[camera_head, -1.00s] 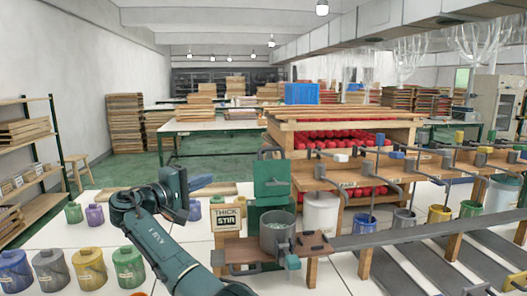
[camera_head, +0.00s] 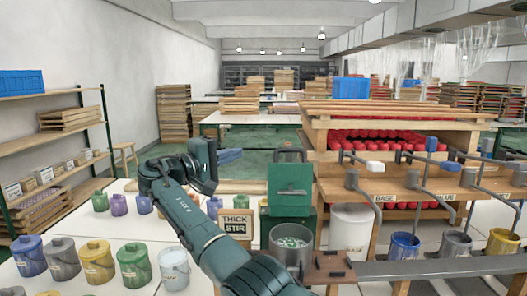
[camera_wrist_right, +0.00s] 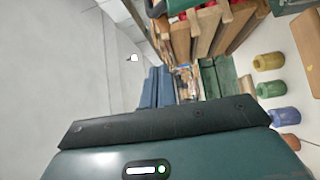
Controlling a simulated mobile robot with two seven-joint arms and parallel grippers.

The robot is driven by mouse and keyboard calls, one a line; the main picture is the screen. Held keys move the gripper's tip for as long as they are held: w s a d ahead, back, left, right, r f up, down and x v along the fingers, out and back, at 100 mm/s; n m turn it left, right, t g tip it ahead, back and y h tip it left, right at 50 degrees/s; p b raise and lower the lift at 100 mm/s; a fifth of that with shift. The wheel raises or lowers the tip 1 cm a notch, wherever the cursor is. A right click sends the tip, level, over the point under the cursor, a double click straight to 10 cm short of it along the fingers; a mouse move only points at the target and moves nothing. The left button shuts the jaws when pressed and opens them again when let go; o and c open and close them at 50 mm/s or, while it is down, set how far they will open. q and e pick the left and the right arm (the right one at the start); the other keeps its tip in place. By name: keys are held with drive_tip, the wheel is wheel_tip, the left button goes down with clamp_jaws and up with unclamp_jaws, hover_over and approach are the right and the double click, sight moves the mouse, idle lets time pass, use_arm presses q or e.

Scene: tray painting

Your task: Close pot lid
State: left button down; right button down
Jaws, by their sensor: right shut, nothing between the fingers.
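The grey pot (camera_head: 291,255) stands open at the middle, with pale green contents showing inside. My right gripper (camera_head: 203,163) is shut and empty, up and to the left of the pot, apart from pot and panel. In the right wrist view the dark gripper edge (camera_wrist_right: 170,122) fills the lower part with nothing held. My left gripper is not in view.
A "THICK STIR" sign (camera_head: 236,223) stands left of the pot. Coloured paint jars (camera_head: 97,262) line the white table at left. A white bucket (camera_head: 351,230) and a wooden rack with levers (camera_head: 420,185) stand at right. A grey rail (camera_head: 440,266) runs along the front right.

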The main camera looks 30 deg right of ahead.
use_arm(q)
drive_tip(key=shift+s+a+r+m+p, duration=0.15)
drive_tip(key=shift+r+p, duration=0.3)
drive_tip(key=shift+p, duration=0.3)
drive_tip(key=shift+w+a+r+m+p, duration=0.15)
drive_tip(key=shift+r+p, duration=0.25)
drive_tip(key=shift+p, duration=0.3)
use_arm(e)
drive_tip(key=s+d, duration=0.2)
drive_tip(key=d, duration=0.7)
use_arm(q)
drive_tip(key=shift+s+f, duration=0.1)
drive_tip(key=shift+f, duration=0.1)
use_arm(e)
drive_tip(key=shift+a, duration=0.1)
